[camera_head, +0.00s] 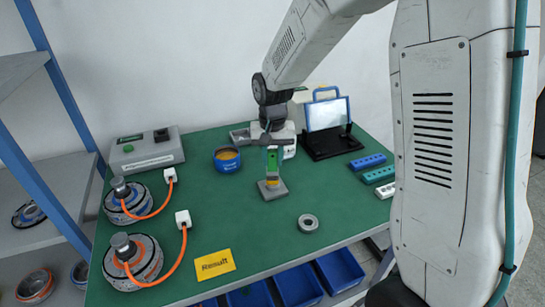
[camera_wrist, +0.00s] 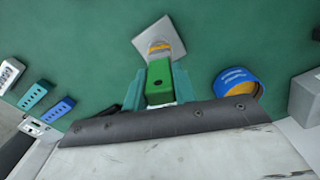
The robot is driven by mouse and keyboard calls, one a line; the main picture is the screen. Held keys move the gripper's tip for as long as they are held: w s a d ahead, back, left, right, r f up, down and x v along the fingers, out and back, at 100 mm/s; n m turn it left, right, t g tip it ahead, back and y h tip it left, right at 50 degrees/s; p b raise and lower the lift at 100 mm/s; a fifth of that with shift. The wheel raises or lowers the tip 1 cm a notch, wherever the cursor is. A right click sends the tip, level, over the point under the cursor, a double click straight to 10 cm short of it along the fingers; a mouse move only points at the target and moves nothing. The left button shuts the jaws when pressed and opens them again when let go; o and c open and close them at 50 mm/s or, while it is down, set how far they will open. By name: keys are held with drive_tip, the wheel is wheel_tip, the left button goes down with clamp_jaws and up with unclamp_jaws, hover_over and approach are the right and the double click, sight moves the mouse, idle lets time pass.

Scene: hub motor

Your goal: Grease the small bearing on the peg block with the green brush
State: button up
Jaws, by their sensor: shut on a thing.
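My gripper (camera_head: 271,148) points down over the table, with its teal fingers (camera_wrist: 157,88) shut on the green brush (camera_wrist: 160,76). The green brush (camera_head: 272,160) is held upright, bristle end down, directly above the grey peg block (camera_head: 279,191). In the wrist view the square peg block (camera_wrist: 157,28) lies just beyond the brush. A yellow and grey band (camera_wrist: 159,48) shows between brush and block; I cannot tell bristles from the small bearing there. Whether the brush touches the bearing is unclear. The blue tin (camera_head: 227,166) with yellow grease stands behind left; it also shows in the wrist view (camera_wrist: 240,94).
A grey ring (camera_head: 308,223) lies to the front right of the block. Two hub motors (camera_head: 133,262) with orange cables stand left, near a yellow "Result" card (camera_head: 214,264). Blue, teal and white slotted blocks (camera_head: 378,175) lie right. The table around the peg block is clear.

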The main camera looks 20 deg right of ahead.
drive_tip(key=n, duration=0.4)
drive_tip(key=shift+f, duration=0.1)
drive_tip(key=n, duration=0.3)
drive_tip(key=shift+n, duration=0.4)
drive_tip(key=m, duration=0.8)
drive_tip(key=n, duration=0.8)
